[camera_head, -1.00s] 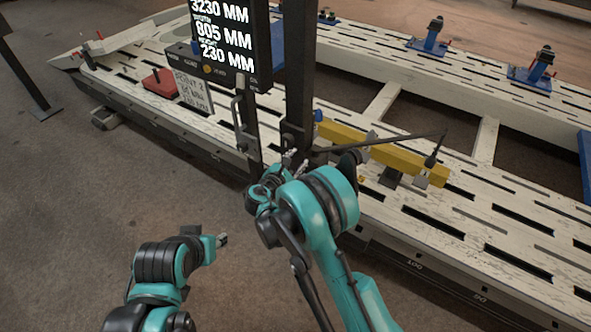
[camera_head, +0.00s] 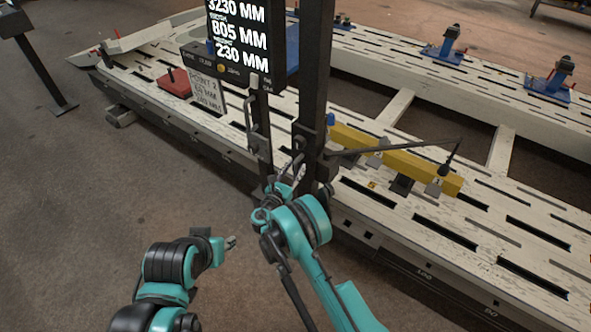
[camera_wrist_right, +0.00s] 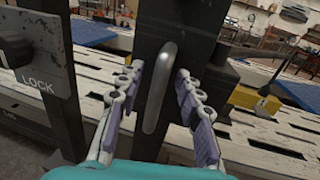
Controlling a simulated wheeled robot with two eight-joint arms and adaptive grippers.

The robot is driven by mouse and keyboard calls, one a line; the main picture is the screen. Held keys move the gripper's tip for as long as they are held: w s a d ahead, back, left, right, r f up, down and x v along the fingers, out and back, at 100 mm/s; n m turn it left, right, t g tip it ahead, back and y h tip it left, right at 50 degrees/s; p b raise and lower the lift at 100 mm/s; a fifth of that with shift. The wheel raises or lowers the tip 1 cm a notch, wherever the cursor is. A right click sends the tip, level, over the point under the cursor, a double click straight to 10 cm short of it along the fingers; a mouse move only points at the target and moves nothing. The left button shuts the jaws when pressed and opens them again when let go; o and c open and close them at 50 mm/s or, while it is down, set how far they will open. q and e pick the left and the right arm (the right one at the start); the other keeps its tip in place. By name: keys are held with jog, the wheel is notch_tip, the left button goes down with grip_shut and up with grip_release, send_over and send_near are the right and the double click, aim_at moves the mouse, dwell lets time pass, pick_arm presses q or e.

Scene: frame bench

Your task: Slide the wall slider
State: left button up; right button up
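A dark upright post (camera_head: 316,80) stands at the near edge of the white slotted bench. In the right wrist view the post carries a vertical grey bar handle (camera_wrist_right: 160,88). My right gripper (camera_head: 298,170) is at the post. In the right wrist view the open fingers of this gripper (camera_wrist_right: 158,100) stand on either side of the handle, with a gap visible on both sides. My left gripper (camera_head: 231,243) hangs low over the floor, away from the bench and small in view; I cannot tell whether its fingers are apart.
A narrower plate marked LOCK (camera_wrist_right: 40,82) with a dark knob stands left of the post. A yellow beam (camera_head: 395,160) and a thin dark rod (camera_head: 400,146) reach right over the bench (camera_head: 480,240).

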aim_at(297, 144)
jog(key=shift+w+d, duration=0.2)
jog(key=shift+w, duration=0.2)
grip_shut()
notch_tip(297, 144, up, 11)
jog(key=p, duration=0.3)
jog(key=shift+f, duration=0.1)
grip_release()
jog(key=shift+f, duration=0.1)
